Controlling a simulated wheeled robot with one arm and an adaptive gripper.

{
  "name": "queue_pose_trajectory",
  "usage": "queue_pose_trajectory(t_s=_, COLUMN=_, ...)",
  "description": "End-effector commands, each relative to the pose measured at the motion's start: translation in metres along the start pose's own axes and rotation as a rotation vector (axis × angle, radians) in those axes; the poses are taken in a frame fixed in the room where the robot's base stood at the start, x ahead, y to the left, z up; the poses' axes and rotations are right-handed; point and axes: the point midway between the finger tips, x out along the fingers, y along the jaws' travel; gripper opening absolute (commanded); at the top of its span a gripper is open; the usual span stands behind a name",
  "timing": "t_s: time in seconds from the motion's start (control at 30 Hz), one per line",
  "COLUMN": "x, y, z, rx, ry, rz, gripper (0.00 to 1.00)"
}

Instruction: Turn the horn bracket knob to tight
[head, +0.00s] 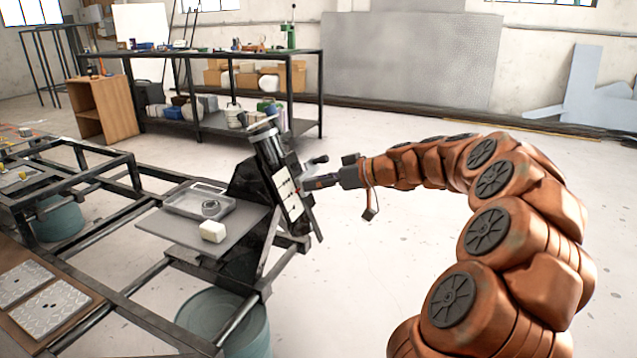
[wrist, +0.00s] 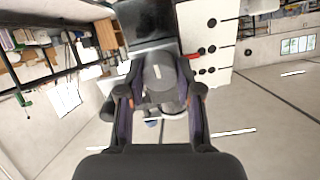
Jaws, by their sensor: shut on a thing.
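The horn bracket knob (wrist: 158,75) is a dark grey round knob with a pale mark on its face. In the wrist view it sits between my two fingers, in front of a black block (wrist: 146,22). My gripper (wrist: 160,98) is shut on the knob, one finger on each side. In the head view my gripper (head: 308,185) reaches from the right to the side of the tilted black fixture (head: 250,180) with a white slotted panel (head: 287,193). The knob cannot be made out there.
A small dark lever (head: 318,160) sticks out just above my gripper. A red bit (wrist: 195,56) shows beside the knob. A metal tray (head: 185,205) and a cream block (head: 212,231) lie on the grey plate left of the fixture.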

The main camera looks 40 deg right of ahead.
Motion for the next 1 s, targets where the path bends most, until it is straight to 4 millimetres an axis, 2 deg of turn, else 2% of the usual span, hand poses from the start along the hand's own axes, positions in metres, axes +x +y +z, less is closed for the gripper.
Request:
queue_pose_trajectory(t_s=0.27, x=-0.0004, y=0.0002, z=-0.0005, rx=0.035, ry=0.000, rz=0.001, gripper=0.00)
queue_pose_trajectory(t_s=0.47, x=-0.0008, y=-0.0001, z=-0.0014, rx=0.139, ry=0.000, rz=0.002, gripper=0.00)
queue_pose_trajectory(t_s=1.0, x=-0.0014, y=-0.0005, z=-0.0038, rx=0.633, ry=0.000, rz=0.007, gripper=0.00)
